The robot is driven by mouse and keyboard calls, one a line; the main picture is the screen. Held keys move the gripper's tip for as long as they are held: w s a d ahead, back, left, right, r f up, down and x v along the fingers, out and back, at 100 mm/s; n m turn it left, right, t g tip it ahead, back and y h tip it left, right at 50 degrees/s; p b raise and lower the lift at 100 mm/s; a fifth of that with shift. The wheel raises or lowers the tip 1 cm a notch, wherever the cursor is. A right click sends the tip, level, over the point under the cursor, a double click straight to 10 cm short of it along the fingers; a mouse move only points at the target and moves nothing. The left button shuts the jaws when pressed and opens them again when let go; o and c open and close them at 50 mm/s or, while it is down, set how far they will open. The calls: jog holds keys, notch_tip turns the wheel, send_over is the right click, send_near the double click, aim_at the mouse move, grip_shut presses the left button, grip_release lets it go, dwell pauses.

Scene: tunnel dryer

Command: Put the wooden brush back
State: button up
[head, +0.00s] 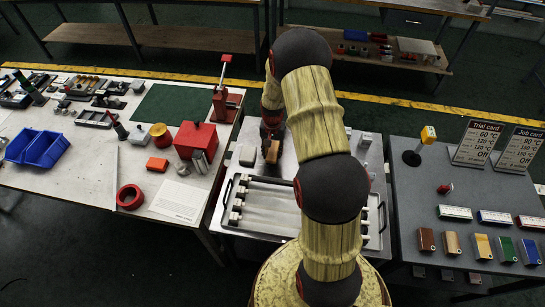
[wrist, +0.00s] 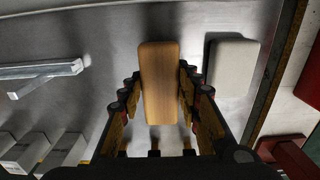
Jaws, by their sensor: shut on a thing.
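The wooden brush shows in the wrist view as a tan-brown block (wrist: 160,75) with rounded corners. My gripper (wrist: 158,100) is shut on it, with fingers along both long sides. In the head view the brush (head: 273,152) is a small orange-brown block below my gripper (head: 271,138), over the grey metal table. Whether it touches the table is hard to tell. Its underside is hidden.
A pale block (head: 248,155) lies beside the brush, also in the wrist view (wrist: 230,66). A metal tray (head: 232,228) with several fittings is nearer. A red press (head: 227,102) and red box (head: 196,139) stand left; signs (head: 476,143) stand right.

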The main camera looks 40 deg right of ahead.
aim_at(272, 156)
jog(key=shift+f, duration=1.5)
jog(key=shift+b, duration=0.3)
jog(key=shift+f, duration=0.2)
jog(key=o, duration=1.1)
